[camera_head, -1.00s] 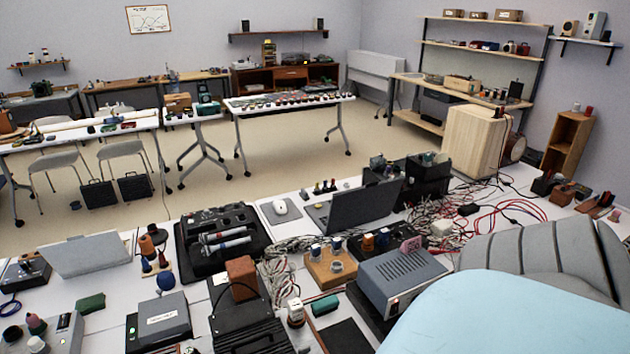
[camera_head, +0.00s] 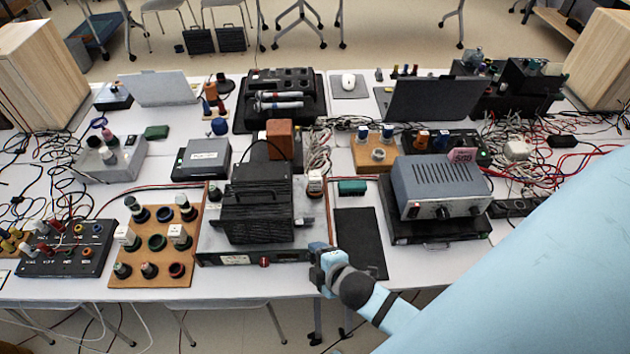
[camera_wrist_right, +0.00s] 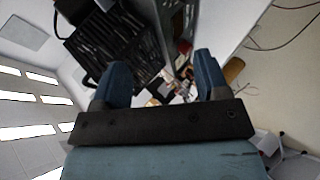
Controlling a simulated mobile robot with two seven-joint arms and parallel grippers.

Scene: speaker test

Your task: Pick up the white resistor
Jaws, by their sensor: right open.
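A small white upright piece (camera_head: 315,183) stands at the right of the black ribbed block; it may be the white resistor, but I cannot tell. Other white-topped pieces (camera_head: 125,237) stand on a wooden board (camera_head: 205,205) at the left. My right gripper (camera_head: 317,262) is open, at the table's front edge, in front of and apart from the white upright piece. In the right wrist view its two blue fingers (camera_wrist_right: 161,75) are spread, with blurred small objects beyond them and nothing clearly between them. My left gripper is out of view.
A black ribbed block (camera_head: 255,210) sits on a flat metal unit (camera_head: 215,240) left of my gripper. A black mat (camera_head: 360,240) lies right of it. A grey power supply (camera_head: 435,185) stands further right. Cables clutter both sides of the white table (camera_head: 420,268).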

